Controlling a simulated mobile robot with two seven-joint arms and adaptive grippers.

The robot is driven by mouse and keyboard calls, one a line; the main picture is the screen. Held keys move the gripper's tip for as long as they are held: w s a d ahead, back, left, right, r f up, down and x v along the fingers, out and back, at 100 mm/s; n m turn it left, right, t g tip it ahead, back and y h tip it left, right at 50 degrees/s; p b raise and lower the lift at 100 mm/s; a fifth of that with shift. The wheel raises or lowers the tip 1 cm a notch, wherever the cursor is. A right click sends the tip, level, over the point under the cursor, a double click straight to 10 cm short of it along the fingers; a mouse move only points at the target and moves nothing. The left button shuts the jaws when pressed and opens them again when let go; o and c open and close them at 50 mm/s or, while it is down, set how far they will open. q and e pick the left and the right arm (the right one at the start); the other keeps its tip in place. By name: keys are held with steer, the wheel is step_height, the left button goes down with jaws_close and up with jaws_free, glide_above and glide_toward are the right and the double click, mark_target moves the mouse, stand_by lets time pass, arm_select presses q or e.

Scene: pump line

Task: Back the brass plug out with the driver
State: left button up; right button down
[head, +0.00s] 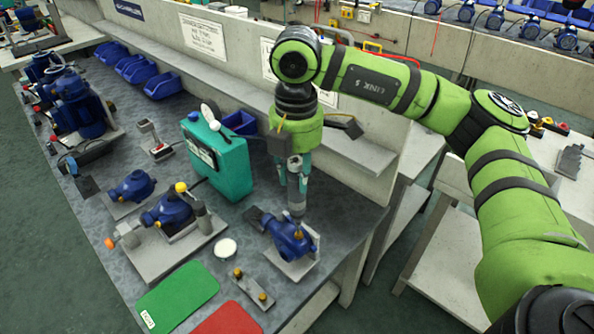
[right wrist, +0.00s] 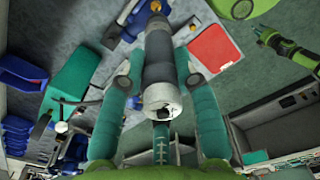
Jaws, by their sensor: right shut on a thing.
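My right gripper (head: 291,184) is shut on the driver (head: 296,192), a grey and black cylinder that stands roughly upright, pointing down. In the right wrist view the driver (right wrist: 166,60) lies between the two teal fingers of my right gripper (right wrist: 163,85). Below it in the head view is a blue pump (head: 283,236) on a pale base plate. A small brass spot, seemingly the brass plug (head: 298,235), shows at the driver's lower end; I cannot tell whether the tip is seated in it. A green arm with my left gripper (right wrist: 264,36) shows small in the right wrist view, its jaws unclear.
A teal case (head: 218,158) stands left of the gripper. A grey bar with brass pieces (head: 251,286), a white round dish (head: 225,248), a green mat (head: 178,297) and a red mat (head: 228,320) lie near the front. Other blue pumps (head: 168,211) stand at left.

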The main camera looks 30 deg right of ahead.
steer(key=shift+s+a+f+b, duration=0.25)
steer(key=shift+a+b, duration=0.1)
steer(key=shift+a, duration=0.15)
stand_by(1.2)
steer(key=shift+r, duration=0.1)
steer(key=shift+w+r+p, duration=0.25)
steer(key=shift+r+p, duration=0.65)
steer(key=shift+r, duration=0.35)
steer(key=shift+d+r+p, duration=0.1)
steer(key=shift+r+p, duration=1.3)
steer(key=shift+r, duration=0.95)
